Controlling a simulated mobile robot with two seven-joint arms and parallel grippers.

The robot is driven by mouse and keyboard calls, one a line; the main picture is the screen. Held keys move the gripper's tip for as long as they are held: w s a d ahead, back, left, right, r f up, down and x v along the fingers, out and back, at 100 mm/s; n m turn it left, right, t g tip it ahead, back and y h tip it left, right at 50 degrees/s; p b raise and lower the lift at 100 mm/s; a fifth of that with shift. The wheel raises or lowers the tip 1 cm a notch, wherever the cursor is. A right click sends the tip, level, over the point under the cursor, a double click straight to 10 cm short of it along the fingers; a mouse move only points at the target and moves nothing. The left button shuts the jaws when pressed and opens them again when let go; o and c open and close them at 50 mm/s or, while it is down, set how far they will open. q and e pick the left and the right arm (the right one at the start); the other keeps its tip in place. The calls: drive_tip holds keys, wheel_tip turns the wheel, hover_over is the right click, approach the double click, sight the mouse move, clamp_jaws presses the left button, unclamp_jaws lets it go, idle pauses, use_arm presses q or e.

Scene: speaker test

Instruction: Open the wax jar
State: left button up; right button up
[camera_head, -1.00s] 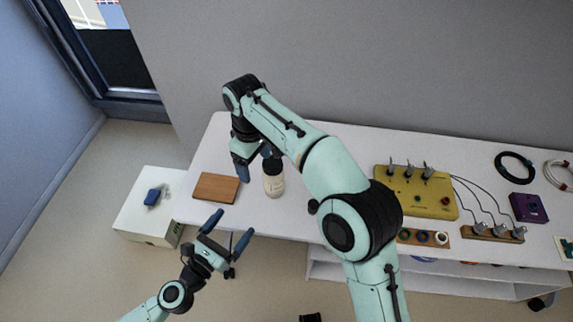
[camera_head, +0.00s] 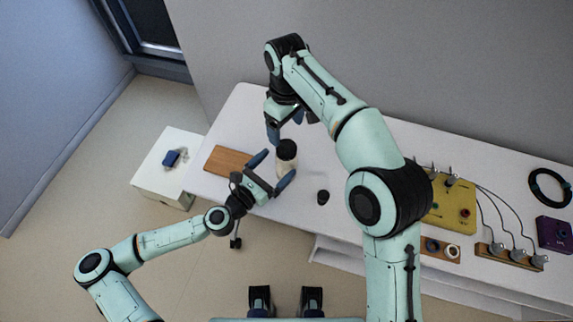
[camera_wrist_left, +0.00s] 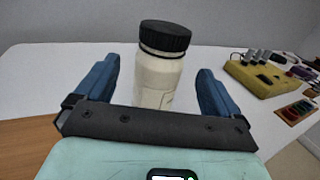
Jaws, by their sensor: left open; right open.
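The wax jar (camera_head: 287,167) is a cream bottle-shaped jar standing upright on the white table, with its black ribbed lid (camera_head: 286,147) on top. In the left wrist view the jar (camera_wrist_left: 158,80) and its lid (camera_wrist_left: 165,37) stand centred between the blue fingers of my left gripper (camera_wrist_left: 159,72), with gaps visible on both sides. My left gripper (camera_head: 272,169) is open, low at the jar's near side. My right gripper (camera_head: 285,126) is open and empty, just behind and above the lid in the head view. Contact between the left fingers and the jar is not visible.
A brown board (camera_head: 225,159) lies left of the jar. A small black cylinder (camera_head: 323,197) stands to its right. Further right are a yellow box (camera_head: 452,208) with cables, a purple box (camera_head: 555,234) and a black coil (camera_head: 549,187). A low white cabinet (camera_head: 160,178) stands left.

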sight(286, 147)
use_arm(q)
drive_tip(key=shift+x, duration=2.6)
drive_tip(key=c, duration=1.8)
use_arm(e)
drive_tip(key=m, duration=0.2)
drive_tip(key=shift+s+f+m, duration=0.1)
drive_tip(key=shift+f+m, duration=0.15)
drive_tip(key=shift+m, duration=0.15)
drive_tip(key=m, duration=0.4)
drive_tip(key=shift+f, duration=0.15)
drive_tip(key=m, duration=0.6)
drive_tip(key=shift+r, duration=0.35)
drive_tip(key=shift+f+m, duration=0.4)
drive_tip(key=shift+f, duration=0.1)
wheel_tip(286, 147, down, 7)
drive_tip(key=shift+r, duration=0.1)
